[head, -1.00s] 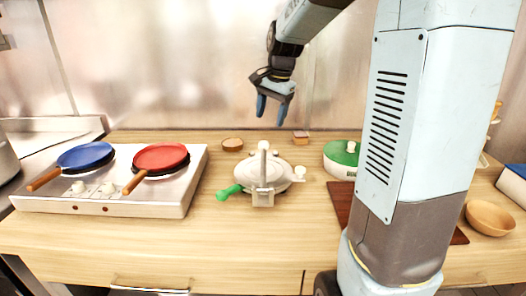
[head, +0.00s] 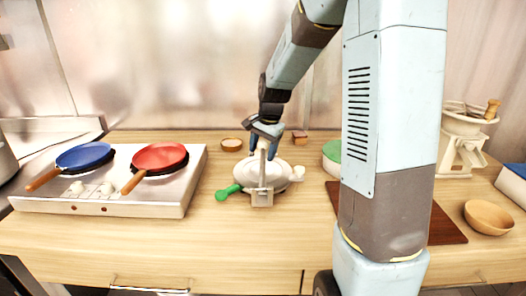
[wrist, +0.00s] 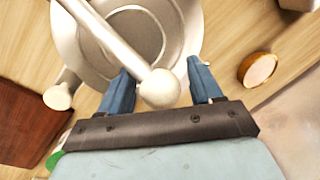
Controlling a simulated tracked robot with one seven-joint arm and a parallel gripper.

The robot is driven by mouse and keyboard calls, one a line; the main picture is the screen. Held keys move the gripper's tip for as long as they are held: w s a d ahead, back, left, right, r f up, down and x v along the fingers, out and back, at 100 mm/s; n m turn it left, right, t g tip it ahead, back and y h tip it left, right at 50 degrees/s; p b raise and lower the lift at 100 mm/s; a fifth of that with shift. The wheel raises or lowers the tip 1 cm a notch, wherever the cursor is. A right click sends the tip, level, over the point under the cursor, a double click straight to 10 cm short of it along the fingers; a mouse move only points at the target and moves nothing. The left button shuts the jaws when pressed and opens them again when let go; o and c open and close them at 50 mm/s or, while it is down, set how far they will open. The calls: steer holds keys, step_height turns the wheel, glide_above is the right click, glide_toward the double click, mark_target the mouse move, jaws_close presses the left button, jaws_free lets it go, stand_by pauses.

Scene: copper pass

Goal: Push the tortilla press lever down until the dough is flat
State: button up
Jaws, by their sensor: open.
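My gripper (head: 263,150) is open and points down at the top of the lever. In the wrist view, the blue fingers (wrist: 163,88) stand on either side of the knob, with gaps showing. Whether either finger touches it I cannot tell. No dough can be made out on the press (wrist: 178,20).
A stove with a blue pan (head: 84,156) and a red pan (head: 159,158) stands left of the press. A brown board (head: 446,226) and wooden bowl (head: 489,217) are at the right.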

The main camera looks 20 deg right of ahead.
steer(key=shift+a+f, duration=0.1)
steer(key=shift+f, duration=0.3)
jaws_close()
stand_by(0.4)
